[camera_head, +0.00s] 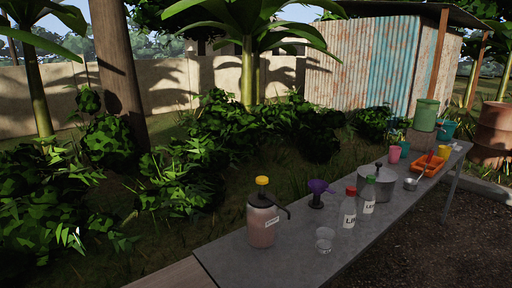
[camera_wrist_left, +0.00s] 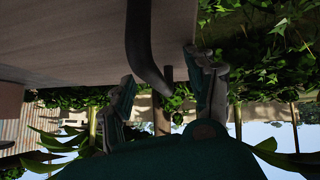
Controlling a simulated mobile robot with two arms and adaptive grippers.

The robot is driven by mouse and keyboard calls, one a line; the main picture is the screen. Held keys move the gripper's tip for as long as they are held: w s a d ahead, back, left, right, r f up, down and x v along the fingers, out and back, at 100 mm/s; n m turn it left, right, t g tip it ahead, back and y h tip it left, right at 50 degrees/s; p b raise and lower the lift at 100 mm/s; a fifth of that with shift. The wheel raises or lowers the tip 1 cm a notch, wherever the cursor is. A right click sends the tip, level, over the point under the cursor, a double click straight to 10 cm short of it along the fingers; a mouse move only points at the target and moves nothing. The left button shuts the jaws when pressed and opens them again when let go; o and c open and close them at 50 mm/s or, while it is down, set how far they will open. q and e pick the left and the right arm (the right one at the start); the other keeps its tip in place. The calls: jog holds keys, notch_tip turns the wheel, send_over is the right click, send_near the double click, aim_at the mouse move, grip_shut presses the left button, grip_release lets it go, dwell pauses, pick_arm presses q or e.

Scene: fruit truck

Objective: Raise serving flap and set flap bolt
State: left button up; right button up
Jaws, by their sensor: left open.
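My left gripper (camera_wrist_left: 166,92) shows in the left wrist view with its two fingers spread wide apart. A dark curved bar (camera_wrist_left: 143,45), which looks like a handle, comes down from the top edge and ends between the fingers. I cannot tell whether they touch it. A broad flat brownish board (camera_wrist_left: 65,40), likely the serving flap, fills the upper left behind the bar. In the head view a wooden board edge (camera_head: 168,276) shows at the bottom, against the counter's near end. I cannot make out the flap bolt. My right gripper is in neither view.
A long grey counter (camera_head: 225,262) carries a yellow-capped jug (camera_head: 262,220), a clear cup (camera_head: 324,240), a purple funnel (camera_head: 318,192), two bottles (camera_head: 349,208), a pot (camera_head: 375,184) and an orange tray (camera_head: 427,166). Bushes (camera_head: 185,190) grow beyond it. Bare ground lies at lower right.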

pick_arm(q)
jog(key=shift+p+v, duration=2.4)
jog(key=shift+v, duration=0.1)
jog(key=shift+p+v, duration=1.3)
jog(key=shift+v, duration=0.25)
jog(key=shift+s+f, duration=0.1)
jog(key=shift+f, duration=0.15)
